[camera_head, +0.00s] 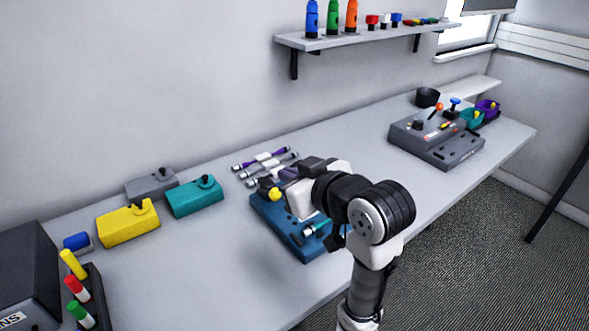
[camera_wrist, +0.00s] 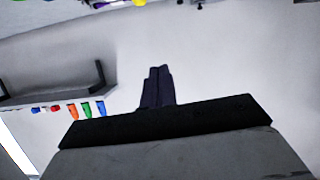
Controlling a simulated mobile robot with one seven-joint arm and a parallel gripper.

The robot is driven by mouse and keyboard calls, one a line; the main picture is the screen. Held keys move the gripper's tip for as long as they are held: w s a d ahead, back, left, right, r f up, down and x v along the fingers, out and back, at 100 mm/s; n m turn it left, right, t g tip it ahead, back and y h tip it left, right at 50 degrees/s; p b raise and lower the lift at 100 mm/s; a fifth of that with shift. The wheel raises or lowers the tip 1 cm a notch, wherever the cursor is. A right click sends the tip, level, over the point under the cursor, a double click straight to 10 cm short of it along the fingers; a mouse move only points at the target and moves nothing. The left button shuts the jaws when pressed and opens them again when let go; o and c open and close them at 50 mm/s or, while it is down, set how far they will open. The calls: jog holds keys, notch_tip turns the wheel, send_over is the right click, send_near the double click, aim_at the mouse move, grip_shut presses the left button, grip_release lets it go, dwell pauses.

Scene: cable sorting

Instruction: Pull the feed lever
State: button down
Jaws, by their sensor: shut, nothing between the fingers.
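A blue machine (camera_head: 283,226) lies on the bench in the middle of the head view, partly hidden behind my arm. A yellow ball knob (camera_head: 275,194) shows at its back left; I cannot tell whether this is the feed lever. A teal-and-white part (camera_head: 316,229) sits on the machine's right side. My gripper (camera_head: 289,173) is above the back of the machine, close to the yellow knob in the picture; contact cannot be told. In the wrist view, my two dark fingers (camera_wrist: 157,86) are together with nothing between them, against a grey wall.
Several cables (camera_head: 262,163) lie behind the machine. Yellow (camera_head: 128,222), teal (camera_head: 195,197) and grey (camera_head: 151,185) boxes stand left. A dark grey control box (camera_head: 436,139) with orange-topped and blue-topped levers is at right. A wall shelf (camera_head: 370,38) hangs above. The bench front is clear.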

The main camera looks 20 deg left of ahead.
jog(key=shift+w+d+f+h, duration=0.1)
jog(key=shift+d+f+h, duration=0.1)
jog(key=shift+d, duration=0.3)
jog(key=shift+w+d+f+h, duration=0.1)
jog(key=shift+d+h, duration=0.1)
jog(key=shift+d, duration=0.3)
jog(key=shift+a, duration=0.1)
jog(key=p, duration=0.2)
send_over(267, 192)
jog(key=s+d, duration=0.3)
jog(key=d, duration=0.1)
notch_tip(267, 192, down, 3)
notch_tip(267, 192, down, 5)
jog(key=shift+r+p, duration=0.1)
jog(key=shift+p, duration=0.25)
